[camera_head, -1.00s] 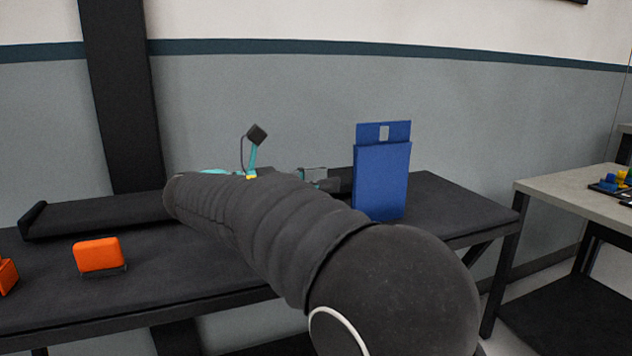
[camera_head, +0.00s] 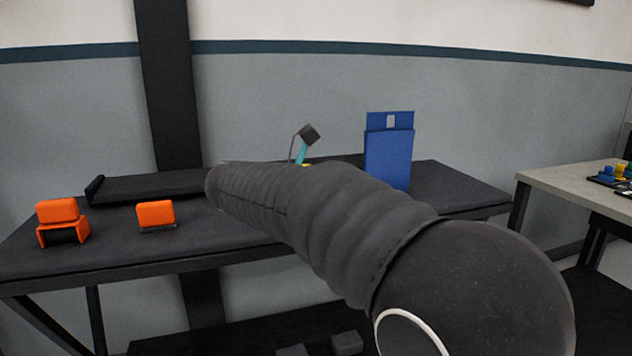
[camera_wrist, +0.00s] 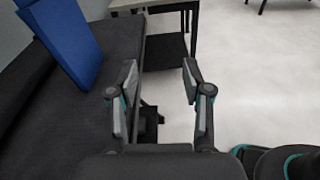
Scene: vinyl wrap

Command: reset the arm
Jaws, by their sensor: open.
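My gripper (camera_wrist: 158,85) is open and empty in the wrist view, its two fingers apart beside the dark table's (camera_wrist: 110,130) edge, with pale floor beyond. In the head view my dark-sleeved arm reaches across the table and hides the gripper's fingers; only a small teal part of my wrist and its camera show above the sleeve. A blue upright holder (camera_head: 388,158) stands on the table to the right of the arm. It also shows at the upper left of the wrist view (camera_wrist: 62,38), left of the fingers.
Orange blocks, one on an orange stand (camera_head: 60,222) and one on a dark base (camera_head: 156,215), sit at the table's left. A dark long tray (camera_head: 145,188) lies behind them. A pale side table (camera_head: 575,185) with small coloured parts is at the right.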

